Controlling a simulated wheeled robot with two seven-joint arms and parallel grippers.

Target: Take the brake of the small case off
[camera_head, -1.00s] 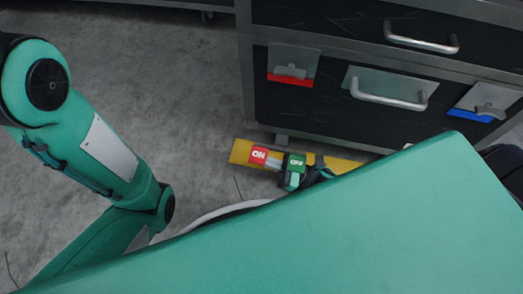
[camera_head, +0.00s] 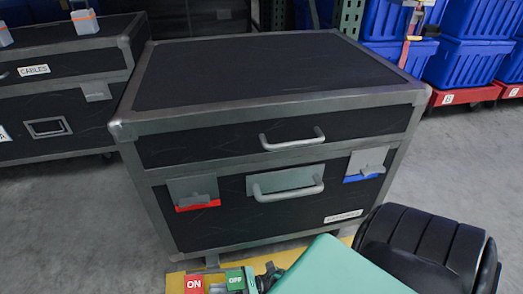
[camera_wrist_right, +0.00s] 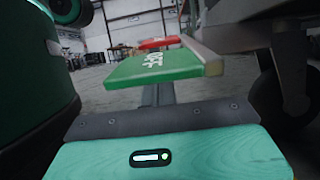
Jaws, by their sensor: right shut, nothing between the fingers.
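The black case (camera_head: 270,75) with metal edges stands in the middle of the head view, its lid closed. Low at its front are two brake pedals, a red one (camera_head: 194,285) marked ON and a green one (camera_head: 235,279) that appears marked OFF. My right gripper (camera_head: 264,279) is shut and empty, right beside the green pedal. In the right wrist view the green pedal (camera_wrist_right: 150,68) is close in front of the fingers, with the red pedal (camera_wrist_right: 157,43) behind it. I cannot tell whether the fingers touch the green pedal. My left gripper is out of view.
Another black case (camera_head: 60,100) labelled CABLES stands at the left. Blue totes (camera_head: 465,65) on red dollies (camera_head: 455,97) stand at the back right. A yellow strip (camera_head: 175,281) lies low along the case front. A caster wheel (camera_wrist_right: 275,90) is close at right. Floor right of the case is clear.

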